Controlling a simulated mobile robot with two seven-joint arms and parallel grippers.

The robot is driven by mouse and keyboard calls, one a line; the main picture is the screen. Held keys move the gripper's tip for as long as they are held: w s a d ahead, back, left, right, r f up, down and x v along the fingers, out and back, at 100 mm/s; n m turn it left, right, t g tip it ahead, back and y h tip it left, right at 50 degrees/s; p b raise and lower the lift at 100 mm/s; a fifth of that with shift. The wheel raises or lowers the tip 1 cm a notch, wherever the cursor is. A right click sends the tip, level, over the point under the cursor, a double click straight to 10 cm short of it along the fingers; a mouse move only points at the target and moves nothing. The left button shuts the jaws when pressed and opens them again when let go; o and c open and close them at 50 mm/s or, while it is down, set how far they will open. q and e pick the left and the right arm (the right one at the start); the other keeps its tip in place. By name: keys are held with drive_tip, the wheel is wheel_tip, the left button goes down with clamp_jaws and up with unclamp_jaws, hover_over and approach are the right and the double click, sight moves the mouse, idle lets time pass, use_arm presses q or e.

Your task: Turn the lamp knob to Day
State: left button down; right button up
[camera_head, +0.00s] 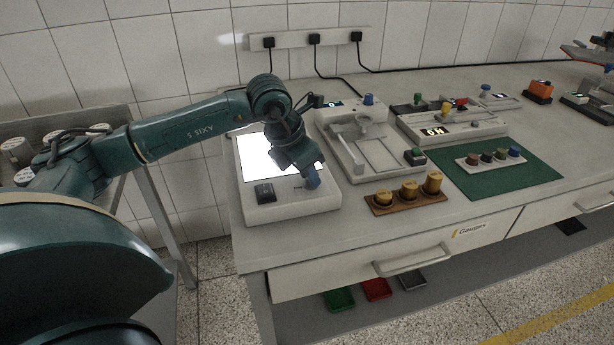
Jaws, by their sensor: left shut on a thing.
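The lamp box (290,208) is a pale unit with a bright lit white panel (256,158) on its top, at the left end of the bench. A blue knob (313,180) stands at its front right corner. My left gripper (311,175) reaches down over the box and is shut on the blue knob. The gripper hides the knob's upper part. The knob's markings are too small to read, so its setting cannot be told. A black switch (265,192) sits at the box's front left. My right gripper is not in view.
A tray-like device (362,172) with a green button stands just right of the lamp box. Brass weights (409,190) on a wooden strip lie in front of it. A green mat (500,180) holds a strip of coloured pegs. Sockets line the wall behind.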

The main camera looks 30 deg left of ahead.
use_arm(q)
drive_tip(key=n+y+b, duration=0.1)
drive_tip(key=n, duration=0.1)
drive_tip(key=n+y+b, duration=0.1)
drive_tip(key=n, duration=0.2)
drive_tip(key=shift+d, duration=0.2)
idle(0.3)
drive_tip(key=c, duration=1.3)
unclamp_jaws()
drive_tip(key=v, duration=1.3)
drive_tip(key=shift+s+r, duration=0.1)
